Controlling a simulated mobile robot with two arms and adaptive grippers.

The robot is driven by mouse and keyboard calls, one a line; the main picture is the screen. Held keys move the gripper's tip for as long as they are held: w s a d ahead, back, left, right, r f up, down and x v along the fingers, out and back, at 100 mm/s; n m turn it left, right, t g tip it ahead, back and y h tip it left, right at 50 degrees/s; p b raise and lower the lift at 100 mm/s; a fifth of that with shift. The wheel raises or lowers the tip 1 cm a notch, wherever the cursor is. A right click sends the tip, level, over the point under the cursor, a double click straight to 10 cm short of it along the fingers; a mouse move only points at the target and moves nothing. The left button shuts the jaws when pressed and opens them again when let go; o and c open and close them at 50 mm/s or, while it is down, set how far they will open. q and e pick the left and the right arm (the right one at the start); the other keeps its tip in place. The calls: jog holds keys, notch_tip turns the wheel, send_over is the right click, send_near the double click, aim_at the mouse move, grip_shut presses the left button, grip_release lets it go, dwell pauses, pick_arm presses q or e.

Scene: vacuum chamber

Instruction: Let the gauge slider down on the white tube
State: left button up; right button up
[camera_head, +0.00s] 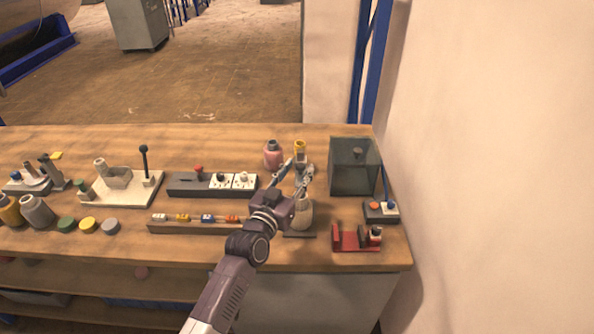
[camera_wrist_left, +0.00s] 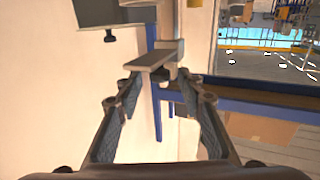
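My left gripper (camera_head: 299,172) is over the right part of the bench, in front of an upright stand. Its two fingers are spread, and the left wrist view also shows the fingers (camera_wrist_left: 160,88) apart with a gap between them. In that view a grey flat-ended piece (camera_wrist_left: 155,56), possibly the gauge slider, lies ahead of the gap; I see no finger clearly touching it. In the head view a pale rounded body (camera_head: 304,216) shows below the gripper on a dark base. The gripper hides much of the stand, so I cannot clearly pick out the white tube. My right gripper is not in view.
A clear box (camera_head: 354,168) stands right of the gripper, near the wall. A red holder (camera_head: 350,240) and a small switch box (camera_head: 380,212) are at the front right.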

pick_arm(q)
jog(key=c, duration=0.8)
notch_tip(320, 180, down, 5)
jog(key=b, duration=0.4)
jog(key=shift+f, duration=0.2)
jog(key=shift+r, duration=0.1)
jog(key=o, duration=0.8)
jog(key=shift+r, duration=0.1)
send_near(297, 185)
jog(key=shift+w+a+f, duration=0.1)
jog(key=shift+a+f, duration=0.15)
jog(key=shift+f, duration=0.35)
jog(key=shift+w+a+f, duration=0.1)
jog(key=shift+a+f, duration=0.1)
jog(key=shift+f, duration=0.45)
